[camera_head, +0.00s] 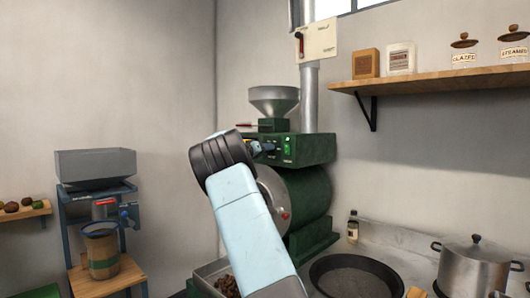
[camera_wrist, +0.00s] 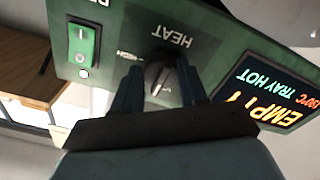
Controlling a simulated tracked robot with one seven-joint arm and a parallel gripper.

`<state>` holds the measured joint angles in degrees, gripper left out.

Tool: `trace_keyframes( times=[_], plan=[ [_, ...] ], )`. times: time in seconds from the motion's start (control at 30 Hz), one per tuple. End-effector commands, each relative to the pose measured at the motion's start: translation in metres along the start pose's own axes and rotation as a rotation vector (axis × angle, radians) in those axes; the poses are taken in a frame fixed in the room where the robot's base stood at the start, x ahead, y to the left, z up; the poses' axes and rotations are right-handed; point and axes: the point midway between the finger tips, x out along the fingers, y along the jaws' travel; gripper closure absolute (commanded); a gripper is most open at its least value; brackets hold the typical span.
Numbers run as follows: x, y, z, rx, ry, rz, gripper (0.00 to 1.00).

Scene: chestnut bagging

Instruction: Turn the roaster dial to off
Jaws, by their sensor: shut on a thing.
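The green roaster (camera_head: 310,197) stands at the centre of the head view, with a hopper on top and a control panel on its front. In the wrist view the panel (camera_wrist: 205,50) appears upside down. In the head view my gripper (camera_head: 262,147) reaches the panel, and my arm hides part of the roaster.
A green rocker switch (camera_wrist: 82,42) and a lit display (camera_wrist: 268,92) reading EMPTY and TRAY HOT flank the dial. A tray of chestnuts (camera_head: 207,272), a dark round pan (camera_head: 355,276) and a steel pot (camera_head: 474,268) stand below. A shelf (camera_head: 440,78) is at right.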

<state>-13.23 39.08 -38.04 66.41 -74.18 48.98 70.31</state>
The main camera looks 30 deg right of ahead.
Motion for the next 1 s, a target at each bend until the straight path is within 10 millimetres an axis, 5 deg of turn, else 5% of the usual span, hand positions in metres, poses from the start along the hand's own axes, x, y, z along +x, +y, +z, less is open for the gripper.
trace_keyframes(
  times=[1.0],
  plan=[
    [0.0015, 0.0029, -0.0012, -0.966, 0.0, 0.002, 0.88]
  ],
)
